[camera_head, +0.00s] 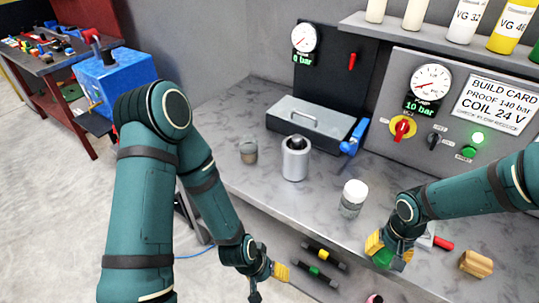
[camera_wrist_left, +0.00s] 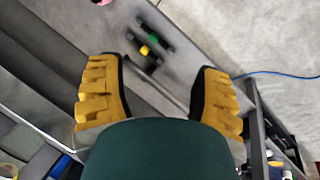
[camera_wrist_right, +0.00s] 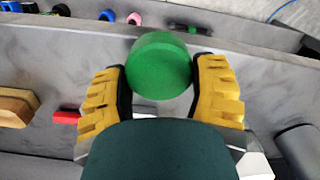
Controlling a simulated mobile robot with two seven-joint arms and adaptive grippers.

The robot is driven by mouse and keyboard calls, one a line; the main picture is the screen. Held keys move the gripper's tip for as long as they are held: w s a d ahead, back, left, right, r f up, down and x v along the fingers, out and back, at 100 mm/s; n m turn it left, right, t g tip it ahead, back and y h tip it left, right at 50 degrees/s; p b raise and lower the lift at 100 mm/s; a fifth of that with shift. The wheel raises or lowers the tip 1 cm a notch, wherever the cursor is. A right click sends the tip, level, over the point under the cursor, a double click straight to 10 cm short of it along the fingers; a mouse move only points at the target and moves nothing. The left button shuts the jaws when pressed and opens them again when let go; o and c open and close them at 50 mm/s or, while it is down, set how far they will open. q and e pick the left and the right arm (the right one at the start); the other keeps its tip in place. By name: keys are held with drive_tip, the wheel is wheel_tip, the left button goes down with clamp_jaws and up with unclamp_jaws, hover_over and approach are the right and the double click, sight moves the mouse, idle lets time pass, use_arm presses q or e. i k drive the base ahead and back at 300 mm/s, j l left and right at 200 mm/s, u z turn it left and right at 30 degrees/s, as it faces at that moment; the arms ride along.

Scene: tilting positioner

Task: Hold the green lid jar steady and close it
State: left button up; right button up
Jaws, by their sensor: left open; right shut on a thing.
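A green round lid (camera_wrist_right: 158,68) sits between the fingers of my right gripper (camera_wrist_right: 163,90) in the right wrist view. In the head view, my right gripper (camera_head: 388,248) is shut on this green lid (camera_head: 383,258) near the front edge of the bench. I cannot tell whether a jar body is under it. A clear jar with a white top (camera_head: 353,198) stands upright on the bench, left of my right gripper and apart from it. My left gripper (camera_head: 267,281) is open and empty, low in front of the bench; its spread fingers also show in the left wrist view (camera_wrist_left: 160,95).
A steel canister (camera_head: 295,160) and a small grey cup (camera_head: 248,152) stand left on the bench (camera_head: 325,185). A red-handled tool (camera_head: 440,243) and a wooden block (camera_head: 476,264) lie right of my right gripper. A control panel (camera_head: 455,110) stands behind.

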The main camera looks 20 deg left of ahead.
sight(248, 143)
drive_tip(key=i+j, duration=0.15)
drive_tip(key=j, duration=0.4)
drive_tip(key=i+j+z, duration=0.1)
drive_tip(key=j, duration=0.5)
drive_tip(key=i+j, duration=0.1)
drive_tip(key=j, duration=0.45)
drive_tip(key=i+j+z, duration=0.1)
drive_tip(key=j, duration=0.45)
